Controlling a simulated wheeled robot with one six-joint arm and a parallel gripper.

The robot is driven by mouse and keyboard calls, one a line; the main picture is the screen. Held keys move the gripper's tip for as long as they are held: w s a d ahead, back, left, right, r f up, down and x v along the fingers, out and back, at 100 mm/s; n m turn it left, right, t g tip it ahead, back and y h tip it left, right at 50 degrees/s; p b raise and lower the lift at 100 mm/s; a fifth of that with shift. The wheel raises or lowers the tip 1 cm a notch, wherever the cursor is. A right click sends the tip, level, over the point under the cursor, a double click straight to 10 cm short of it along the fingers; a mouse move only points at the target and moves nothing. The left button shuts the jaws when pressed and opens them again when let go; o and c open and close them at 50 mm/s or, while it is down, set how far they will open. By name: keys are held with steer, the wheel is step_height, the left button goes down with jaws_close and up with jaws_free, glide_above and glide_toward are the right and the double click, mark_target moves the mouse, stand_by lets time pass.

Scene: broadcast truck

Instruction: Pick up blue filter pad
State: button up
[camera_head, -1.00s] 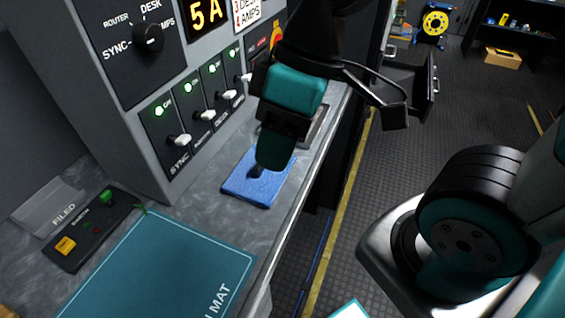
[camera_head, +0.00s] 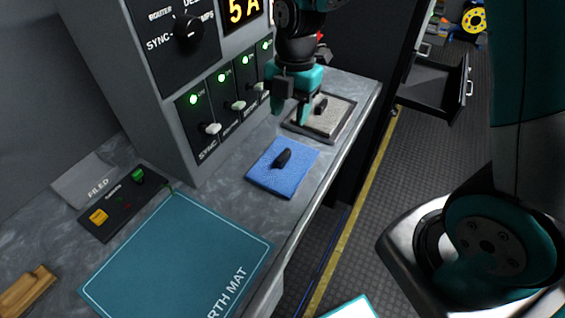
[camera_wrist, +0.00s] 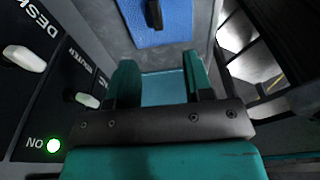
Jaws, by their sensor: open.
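The blue filter pad (camera_head: 268,180) lies flat on the grey counter, with a dark raised grip (camera_head: 283,158) at its middle. It also shows at the top edge of the wrist view (camera_wrist: 175,28), partly cut off. My gripper (camera_head: 290,105) is open and empty. In the head view it hangs above the counter, farther back than the pad and apart from it. In the wrist view its two teal fingers (camera_wrist: 160,75) point toward the counter with nothing between them but the surface beyond.
A framed grey pad (camera_head: 335,110) with a dark grip lies behind the blue one. The switch panel (camera_head: 222,95) rises at the left. A teal mat (camera_head: 175,262), a small button box (camera_head: 118,205) and a wooden piece (camera_head: 25,292) are nearer. The counter edge drops to the floor at right.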

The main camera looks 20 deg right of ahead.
mark_target(284, 155)
steer(key=f, duration=0.7)
steer(key=shift+s+a+f+p, duration=0.3)
steer(key=shift+a+p, duration=0.05)
steer(key=shift+a, duration=0.05)
steer(key=f, duration=0.1)
steer(key=f+p, duration=0.1)
steer(key=f, duration=0.3)
steer(key=shift+a, duration=0.35)
steer(key=shift+c, duration=0.2)
jaws_close()
